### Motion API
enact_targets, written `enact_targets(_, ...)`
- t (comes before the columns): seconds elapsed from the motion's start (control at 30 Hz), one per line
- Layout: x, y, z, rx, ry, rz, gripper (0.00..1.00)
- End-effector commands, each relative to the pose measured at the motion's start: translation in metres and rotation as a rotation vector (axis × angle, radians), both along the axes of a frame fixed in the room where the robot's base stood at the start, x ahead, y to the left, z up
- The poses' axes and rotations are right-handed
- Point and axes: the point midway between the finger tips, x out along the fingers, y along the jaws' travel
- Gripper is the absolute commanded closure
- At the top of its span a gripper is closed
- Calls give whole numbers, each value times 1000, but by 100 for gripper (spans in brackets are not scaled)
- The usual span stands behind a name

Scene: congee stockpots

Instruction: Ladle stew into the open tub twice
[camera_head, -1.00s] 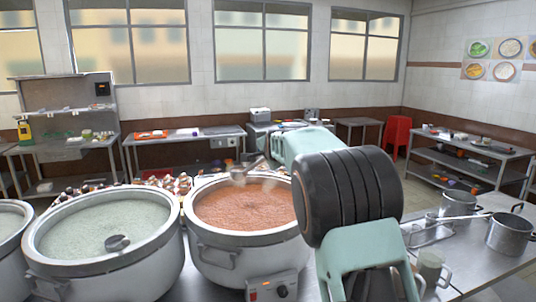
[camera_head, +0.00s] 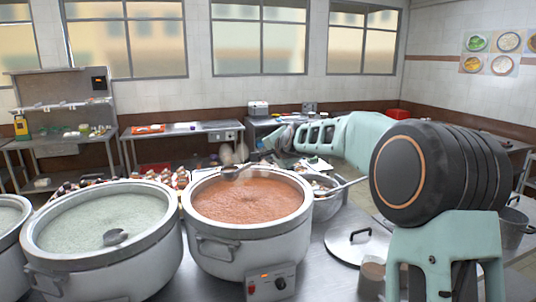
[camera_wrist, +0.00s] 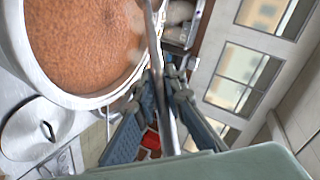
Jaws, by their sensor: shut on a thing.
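The wide white pot (camera_head: 290,228) in the middle holds orange-brown stew (camera_head: 250,203), which also fills the upper left of the wrist view (camera_wrist: 75,35). My gripper (camera_head: 284,138) is beyond the pot's back right rim in the head view. In the wrist view my gripper (camera_wrist: 163,85) is shut on a thin metal ladle handle (camera_wrist: 168,125). The ladle's bowl (camera_head: 231,173) is at the back of the stew pot; whether it touches the stew I cannot tell. A small grey-brown container (camera_head: 372,277), partly hidden by my arm, stands at the front right; I cannot tell whether it is the open tub.
A pot of pale green congee (camera_head: 75,260) with a ladle (camera_head: 115,237) stands left of the stew pot. A metal bowl (camera_head: 326,208) with a long-handled utensil is close on its right. A round lid (camera_head: 358,247) lies on the counter. A metal pot (camera_head: 512,228) stands at far right.

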Motion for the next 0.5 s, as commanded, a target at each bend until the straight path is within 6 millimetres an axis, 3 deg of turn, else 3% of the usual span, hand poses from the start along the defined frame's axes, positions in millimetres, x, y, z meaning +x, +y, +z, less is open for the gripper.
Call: enact_targets(0.5, -22, -5, -1, 3, 4, 77, 100)
